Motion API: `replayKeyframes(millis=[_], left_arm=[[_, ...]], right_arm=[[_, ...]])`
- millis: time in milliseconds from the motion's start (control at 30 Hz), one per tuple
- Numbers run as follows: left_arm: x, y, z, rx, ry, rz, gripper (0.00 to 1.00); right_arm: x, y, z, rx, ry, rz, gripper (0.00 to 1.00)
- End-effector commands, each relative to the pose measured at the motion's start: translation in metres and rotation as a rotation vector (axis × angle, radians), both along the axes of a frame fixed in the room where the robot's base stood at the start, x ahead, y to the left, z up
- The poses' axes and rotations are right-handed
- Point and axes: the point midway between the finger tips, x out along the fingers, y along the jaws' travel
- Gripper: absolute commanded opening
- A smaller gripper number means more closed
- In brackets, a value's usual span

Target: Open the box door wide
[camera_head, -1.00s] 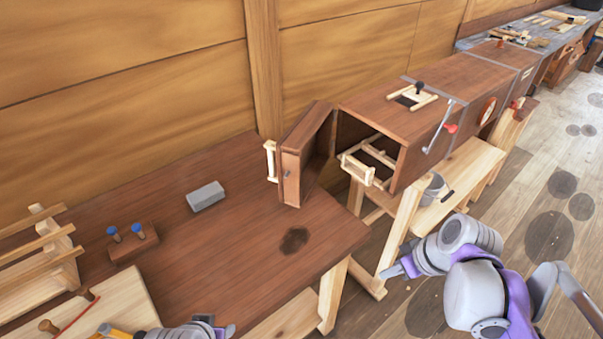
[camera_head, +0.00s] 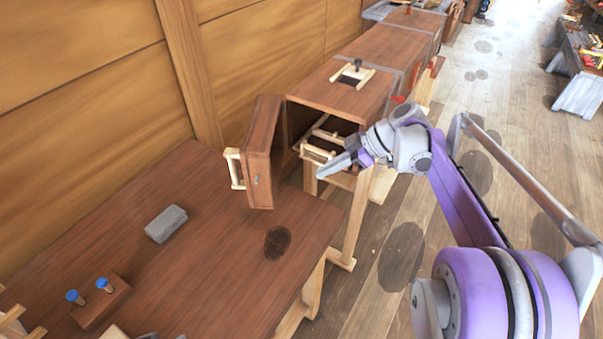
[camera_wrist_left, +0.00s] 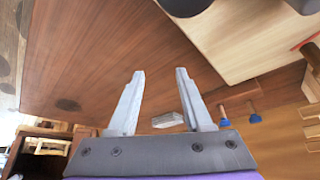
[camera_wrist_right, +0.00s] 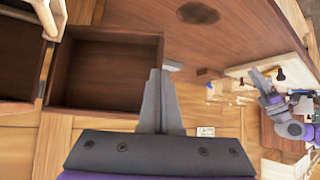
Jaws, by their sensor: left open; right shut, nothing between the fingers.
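The brown wooden box (camera_head: 352,88) stands past the far end of the bench with its near end open. Its door (camera_head: 262,158), a shallow hollow panel with a pale handle (camera_head: 234,168), stands swung out to the left. In the right wrist view the door's hollow inner side (camera_wrist_right: 105,75) shows beside the box's dark inside (camera_wrist_right: 18,60). My right gripper (camera_head: 322,174) is shut and empty, in front of the opening, right of the door; its fingers (camera_wrist_right: 158,75) seem apart from the door. My left gripper (camera_wrist_left: 159,72) is open and empty above the bench.
A pale wooden rack (camera_head: 322,145) sticks out of the box opening. The bench (camera_head: 200,240) holds a grey block (camera_head: 166,223) and a wooden holder with blue-topped pegs (camera_head: 100,300). Its middle is clear. A plank wall (camera_head: 80,90) runs behind the door.

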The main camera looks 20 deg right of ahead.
Motion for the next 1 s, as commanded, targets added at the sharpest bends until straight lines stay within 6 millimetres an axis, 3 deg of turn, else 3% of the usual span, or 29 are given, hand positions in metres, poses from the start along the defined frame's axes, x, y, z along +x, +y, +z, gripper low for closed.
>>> replayKeyframes(millis=[433,700,1000], left_arm=[[0.0,0.0,-0.001,0.0,0.001,0.0,0.5],[0.002,0.0,0.007,0.0,-0.004,0.0,0.5],[0.002,0.0,0.007,0.0,-0.004,0.0,0.5]], right_arm=[[0.028,0.063,-0.061,0.001,0.002,0.004,0.0],[0.042,0.093,-0.058,-0.001,0.001,0.001,0.0],[0.044,0.097,-0.059,0.0,0.002,-0.001,0.0]])
